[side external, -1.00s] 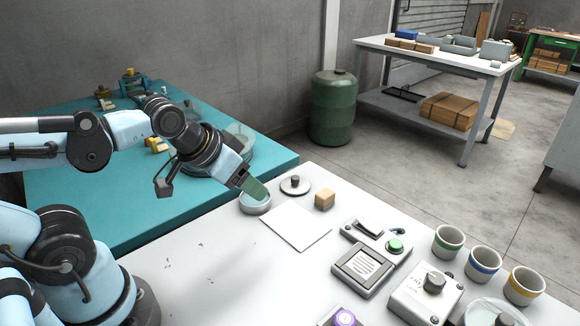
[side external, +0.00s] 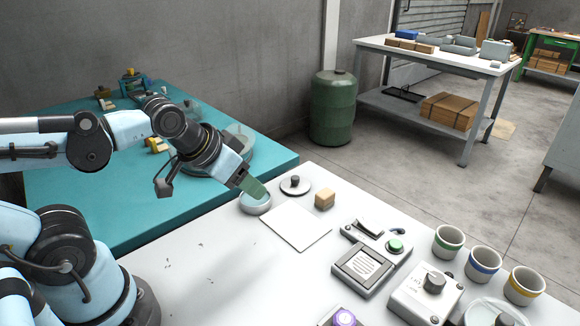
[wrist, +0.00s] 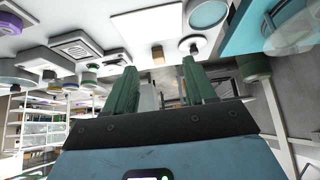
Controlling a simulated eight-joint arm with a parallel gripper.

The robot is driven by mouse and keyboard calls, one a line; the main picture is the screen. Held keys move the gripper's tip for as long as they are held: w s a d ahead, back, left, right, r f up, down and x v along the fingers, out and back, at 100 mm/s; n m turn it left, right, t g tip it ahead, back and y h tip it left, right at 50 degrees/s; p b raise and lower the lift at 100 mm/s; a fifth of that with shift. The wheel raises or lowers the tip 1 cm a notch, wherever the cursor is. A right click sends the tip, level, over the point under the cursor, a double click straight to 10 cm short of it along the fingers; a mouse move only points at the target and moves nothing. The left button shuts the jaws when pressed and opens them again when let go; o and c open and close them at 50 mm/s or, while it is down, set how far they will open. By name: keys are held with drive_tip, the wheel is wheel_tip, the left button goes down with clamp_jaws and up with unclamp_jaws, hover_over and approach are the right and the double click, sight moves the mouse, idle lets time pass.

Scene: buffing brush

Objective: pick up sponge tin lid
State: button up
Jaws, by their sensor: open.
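The sponge tin lid (side external: 295,186), a round grey disc with a dark knob, lies flat on the white table. In the wrist view the lid (wrist: 192,45) shows beyond the fingers, upper right of centre. The open round sponge tin (side external: 256,204), pale blue inside, stands to its left; the tin also shows in the wrist view (wrist: 208,13). My gripper (side external: 254,189) appears over the tin in the side view, left of the lid and apart from it. In the wrist view my green fingers (wrist: 160,80) are spread with nothing between them.
A wooden block (side external: 324,198) stands right of the lid, and a white sheet (side external: 296,228) lies in front. Further right are a framed box (side external: 364,268), a knobbed box (side external: 426,296) and several banded cups (side external: 449,242). The table's left front is clear.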

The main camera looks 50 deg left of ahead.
drive_tip(key=w+a+r+m+g, duration=0.1)
drive_tip(key=w+a+r+g, duration=0.25)
drive_tip(key=w, duration=0.65)
drive_tip(key=m+g, duration=0.1)
drive_tip(key=g, duration=0.1)
approach(295, 177)
drive_tip(key=f, duration=0.3)
drive_tip(key=w+f, duration=0.1)
drive_tip(key=f, duration=0.4)
drive_tip(key=shift+w+f, duration=0.15)
drive_tip(key=shift+f, duration=0.25)
clamp_jaws()
